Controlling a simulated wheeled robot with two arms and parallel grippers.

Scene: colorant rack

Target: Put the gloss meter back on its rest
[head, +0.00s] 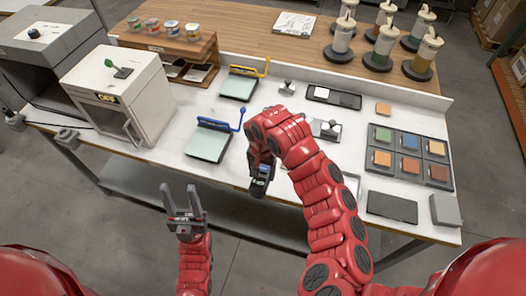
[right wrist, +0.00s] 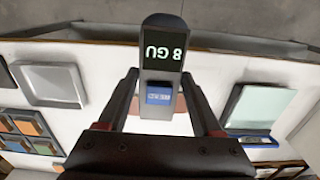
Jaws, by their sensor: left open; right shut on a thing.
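My right gripper (head: 262,172) is shut on the gloss meter (head: 258,188), a small dark device with a blue label. It holds the meter over the front edge of the white bench top. In the right wrist view the gloss meter (right wrist: 163,65) sits between the fingers, its lit display reading "8 GU" upside down. My left gripper (head: 183,212) is open and empty, in front of the bench on the left. I cannot tell for sure which thing is the rest; a shallow grey tray (right wrist: 50,85) shows in the right wrist view, and my right arm partly hides that area in the head view.
Two trimmer-like boards with pale plates (head: 208,144) (head: 239,87) lie left of my right arm. A palette of coloured tiles (head: 409,157), a dark flat plate (head: 391,207) and a grey block (head: 445,210) lie right. A white oven-like box (head: 118,95) stands left.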

